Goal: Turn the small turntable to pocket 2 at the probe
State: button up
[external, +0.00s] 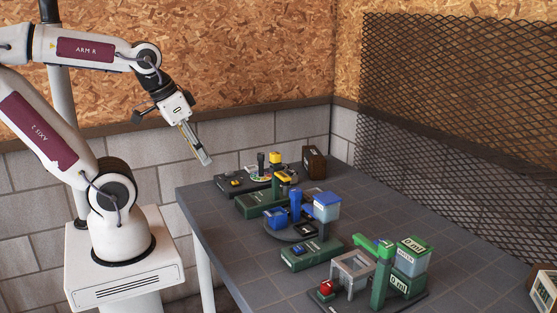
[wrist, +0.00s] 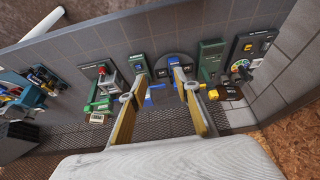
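The small turntable appears to be the multicoloured disc (external: 260,174) on a black base (external: 232,187) at the far left end of the table. The disc also shows at the right in the wrist view (wrist: 240,66). A dark upright post (external: 261,161) stands at the disc and may be the probe; its tip and the pocket numbers are too small to read. My gripper (external: 207,161) hangs in the air, tilted down, left of and above the disc and apart from it. In the wrist view my gripper (wrist: 160,80) has its two fingers spread with nothing between them.
A green base (external: 262,205) with a yellow-topped device stands close to the disc's base. A larger grey turntable (external: 279,234) carries blue items. A green dispenser (external: 382,270) stands at the front right. A brown box (external: 314,162) is behind. The table's left front is clear.

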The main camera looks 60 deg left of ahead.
jog(key=f, duration=0.1)
send_near(295, 190)
jog(key=w+f, duration=0.1)
jog(key=shift+f, duration=0.1)
dwell(0.7)
jog(key=shift+f+g, duration=0.15)
jog(key=shift+g, duration=0.15)
jog(key=shift+x, duration=3.75)
grip_shut()
